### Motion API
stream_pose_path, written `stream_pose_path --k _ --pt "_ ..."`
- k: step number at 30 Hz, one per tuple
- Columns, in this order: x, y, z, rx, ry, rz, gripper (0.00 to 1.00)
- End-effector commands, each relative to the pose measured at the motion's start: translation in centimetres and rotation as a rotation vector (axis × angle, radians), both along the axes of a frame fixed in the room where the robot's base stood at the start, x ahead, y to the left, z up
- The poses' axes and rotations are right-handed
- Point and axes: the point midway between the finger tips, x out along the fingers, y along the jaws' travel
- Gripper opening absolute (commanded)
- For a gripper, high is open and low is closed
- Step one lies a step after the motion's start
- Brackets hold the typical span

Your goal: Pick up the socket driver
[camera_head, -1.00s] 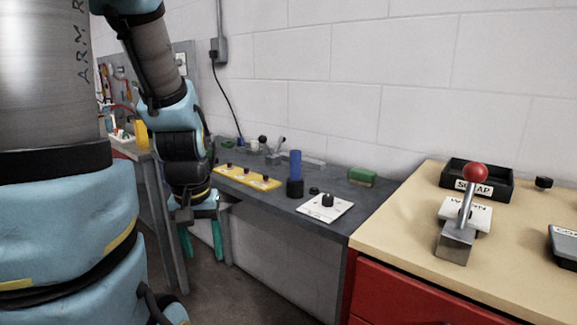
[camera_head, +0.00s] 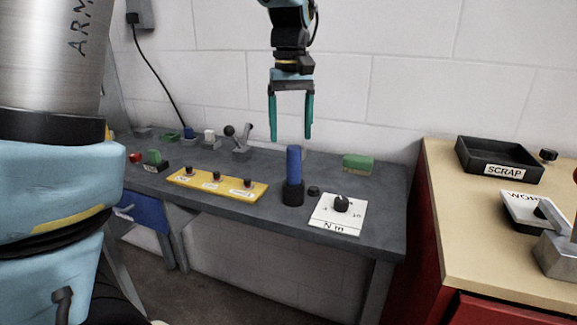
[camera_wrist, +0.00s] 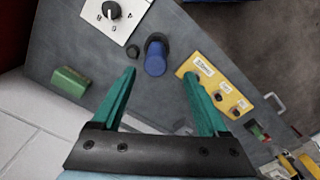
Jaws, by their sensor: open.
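The socket driver appears to be the upright blue cylinder (camera_head: 293,164) standing in a black round base (camera_head: 292,194) on the grey bench (camera_head: 235,166). In the wrist view the blue cylinder (camera_wrist: 156,62) shows from above, just beyond the fingertips and roughly midway between them. My gripper (camera_head: 290,138) points down with its teal fingers apart and empty. In the head view its fingertips are level with the upper part of the picture of the bench, just above the cylinder's top. The open fingers also show in the wrist view (camera_wrist: 160,72).
A yellow panel with several black knobs (camera_head: 217,186) lies left of the cylinder. A white dial plate (camera_head: 335,219), a small black knob (camera_head: 313,191) and a green block (camera_head: 357,162) lie to the right. The wall is behind. A SCRAP tray (camera_head: 498,160) sits on the tan bench.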

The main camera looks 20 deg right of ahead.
Motion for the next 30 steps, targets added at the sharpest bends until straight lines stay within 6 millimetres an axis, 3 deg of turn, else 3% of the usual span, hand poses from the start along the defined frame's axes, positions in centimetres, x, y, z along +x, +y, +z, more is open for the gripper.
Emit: stream_pose_path --k 6,14,21,30 --pt "-0.1 0.0 -3.4 0.003 0.002 -0.001 0.77" --pt "-0.1 -0.1 -5.4 0.002 0.002 -0.002 0.77" --pt "-0.3 -0.6 -8.8 0.002 0.002 -0.001 0.77" --pt "-0.2 -0.6 -10.0 -0.001 -0.001 -0.002 0.77"
